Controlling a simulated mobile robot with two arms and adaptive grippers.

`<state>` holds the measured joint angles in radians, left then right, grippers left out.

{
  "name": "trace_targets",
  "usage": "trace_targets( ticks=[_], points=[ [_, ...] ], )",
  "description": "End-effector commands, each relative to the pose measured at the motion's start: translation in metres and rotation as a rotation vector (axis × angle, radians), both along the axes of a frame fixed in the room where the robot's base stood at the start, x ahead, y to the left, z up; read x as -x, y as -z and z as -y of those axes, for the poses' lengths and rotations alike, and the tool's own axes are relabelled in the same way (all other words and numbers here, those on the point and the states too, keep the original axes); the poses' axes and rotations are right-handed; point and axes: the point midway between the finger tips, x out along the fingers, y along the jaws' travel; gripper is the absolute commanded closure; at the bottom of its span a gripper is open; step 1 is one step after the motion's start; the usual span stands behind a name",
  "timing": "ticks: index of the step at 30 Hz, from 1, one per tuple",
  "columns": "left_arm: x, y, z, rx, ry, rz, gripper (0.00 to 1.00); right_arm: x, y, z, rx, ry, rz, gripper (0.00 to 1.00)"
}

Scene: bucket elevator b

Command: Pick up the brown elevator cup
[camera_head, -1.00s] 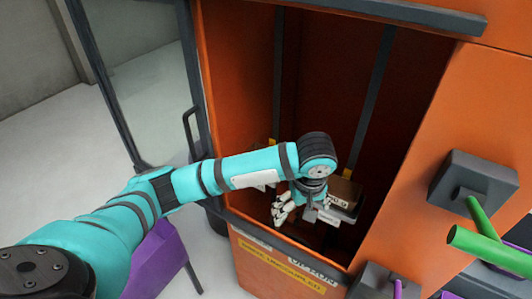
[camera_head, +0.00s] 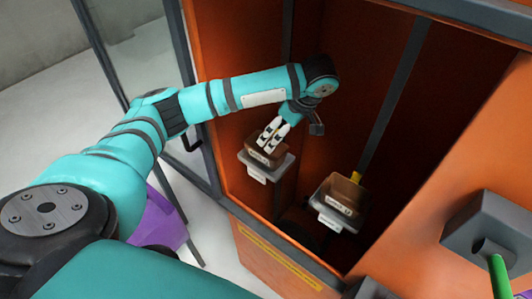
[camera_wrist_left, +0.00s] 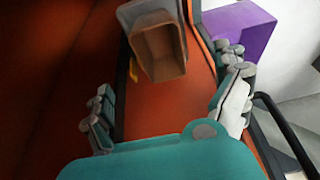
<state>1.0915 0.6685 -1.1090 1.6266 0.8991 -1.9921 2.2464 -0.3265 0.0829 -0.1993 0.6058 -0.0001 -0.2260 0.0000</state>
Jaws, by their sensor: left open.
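Two brown cups, each on a grey bracket, are inside the orange elevator housing in the head view. The left cup (camera_head: 264,152) is partly covered by my left gripper (camera_head: 270,134), whose fingers reach down over it. The right cup (camera_head: 341,193) stands lower and is clear of the gripper. In the left wrist view one brown cup (camera_wrist_left: 160,52) is seen from above, hollow, ahead of the spread fingers of the left gripper (camera_wrist_left: 166,72). The left gripper is open and empty; I cannot tell whether a fingertip touches the cup. The right gripper does not show.
The housing's orange front wall (camera_head: 275,262) and dark door frame (camera_head: 180,80) edge the opening. A grey box with a green handle (camera_head: 498,275) sticks out at right. A purple object (camera_head: 160,222) stands outside at left. Dark vertical strips run inside.

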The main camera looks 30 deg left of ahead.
Motion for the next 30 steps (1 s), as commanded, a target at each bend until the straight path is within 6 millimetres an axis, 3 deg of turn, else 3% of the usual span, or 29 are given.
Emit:
trace_targets(
  ticks=[4, 9, 11, 21, 30],
  points=[
    [-0.001, 0.023, -0.011, -0.003, 0.0, -0.001, 0.01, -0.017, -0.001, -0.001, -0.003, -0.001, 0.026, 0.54],
    [-0.001, 0.035, -0.016, -0.002, 0.001, 0.001, 0.01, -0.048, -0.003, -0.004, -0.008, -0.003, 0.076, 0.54],
    [-0.001, 0.038, -0.018, -0.003, 0.0, 0.001, 0.01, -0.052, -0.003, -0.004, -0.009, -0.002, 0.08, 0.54],
    [0.002, 0.076, -0.042, -0.002, 0.0, 0.0, 0.01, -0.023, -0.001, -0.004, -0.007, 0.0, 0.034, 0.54],
    [0.001, 0.079, -0.043, -0.001, 0.001, 0.001, 0.01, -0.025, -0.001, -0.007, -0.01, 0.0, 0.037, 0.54]
  ],
)
